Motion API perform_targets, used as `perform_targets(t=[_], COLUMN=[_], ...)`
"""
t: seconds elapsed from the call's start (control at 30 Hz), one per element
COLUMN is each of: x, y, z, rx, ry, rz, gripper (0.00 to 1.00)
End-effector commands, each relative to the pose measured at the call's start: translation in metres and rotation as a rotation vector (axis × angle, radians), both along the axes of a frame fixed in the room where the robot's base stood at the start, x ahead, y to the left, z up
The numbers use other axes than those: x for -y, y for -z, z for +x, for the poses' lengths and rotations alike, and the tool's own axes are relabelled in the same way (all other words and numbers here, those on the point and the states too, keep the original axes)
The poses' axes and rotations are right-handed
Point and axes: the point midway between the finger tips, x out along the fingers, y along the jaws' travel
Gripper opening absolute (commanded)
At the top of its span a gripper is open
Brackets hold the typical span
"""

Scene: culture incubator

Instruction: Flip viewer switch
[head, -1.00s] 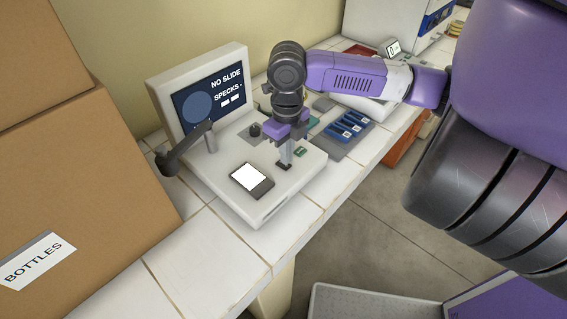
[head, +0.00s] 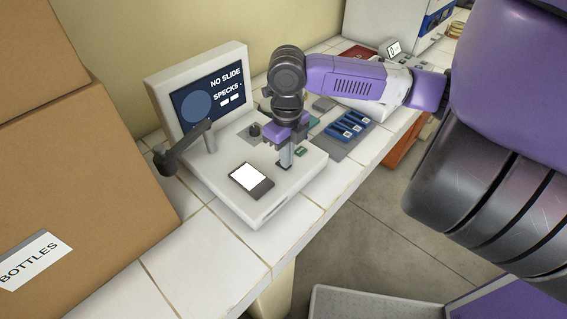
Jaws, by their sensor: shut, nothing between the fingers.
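The white viewer (head: 268,206) stands on the tiled bench, with its upright screen (head: 211,91) reading "NO SLIDE" and "SPECKS -". A lit white plate in a dark frame (head: 251,180) lies on its base. A dark knob (head: 254,129) stands behind the plate, and a dark lever arm (head: 184,150) is at the left side. My gripper (head: 285,165) points down over the right part of the base, shut and empty, with its tips at or just above a small dark patch. The tips hide most of that patch, and I cannot tell whether they touch it. A small green part sits just right of the fingers.
A large cardboard box labelled "BOTTLES" (head: 70,190) stands close at the left. A grey tray with blue slides (head: 346,131) lies right of the viewer. The bench front is bare tile.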

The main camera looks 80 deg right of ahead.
Motion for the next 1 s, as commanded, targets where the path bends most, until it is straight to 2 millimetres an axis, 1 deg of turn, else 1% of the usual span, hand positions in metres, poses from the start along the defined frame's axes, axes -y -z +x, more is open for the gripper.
perform_targets(t=[0.27,0.43,1.0], x=[0.000,0.000,0.000], y=[0.005,0.002,-0.039], z=[0.000,0.000,0.000], rx=[0.000,0.000,0.001], ry=[0.000,0.000,0.000], rz=[0.000,0.000,-0.001], gripper=[0.00,0.00,0.00])
